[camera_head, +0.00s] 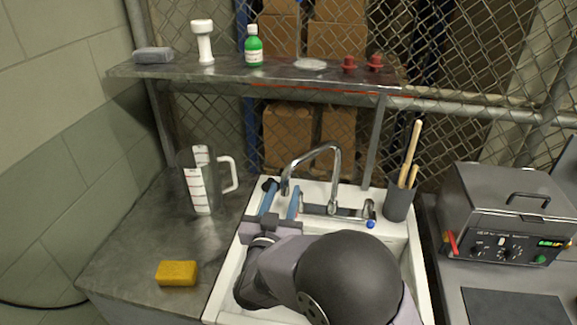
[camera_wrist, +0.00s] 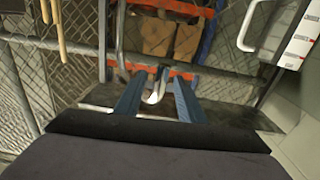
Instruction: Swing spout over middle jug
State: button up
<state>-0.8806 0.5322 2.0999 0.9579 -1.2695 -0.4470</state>
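The chrome gooseneck spout (camera_head: 325,150) rises from the tap at the back of the white sink (camera_head: 412,255) and arches to the left. My gripper (camera_head: 282,192) is open, with two blue fingers apart near the spout's down-turned end. In the wrist view, the curved spout (camera_wrist: 155,97) shows between the fingers (camera_wrist: 158,90); I cannot tell whether either finger touches it. One clear jug (camera_head: 203,185) with a white handle and red and black markings stands upright on the counter, left of the sink. It also shows in the wrist view (camera_wrist: 296,40). My arm hides much of the basin.
A yellow sponge (camera_head: 176,273) lies on the counter (camera_head: 130,250). A dark holder (camera_head: 398,203) with wooden-handled tools stands right of the tap. A shelf (camera_head: 165,71) with small items spans above. A grey bath unit (camera_head: 510,210) stands at right.

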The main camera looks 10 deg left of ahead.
aim_at(288, 173)
jog(key=shift+s+r, duration=0.2)
jog(key=shift+r, duration=0.35)
jog(key=shift+a+m, duration=0.15)
jog(key=shift+m, duration=0.15)
jog(key=shift+w+r+p, duration=0.1)
jog(key=shift+w+p, duration=0.35)
jog(key=shift+p, duration=0.05)
jog(key=shift+w+p, duration=1.25)
jog(key=shift+w, duration=2)
grip_shut()
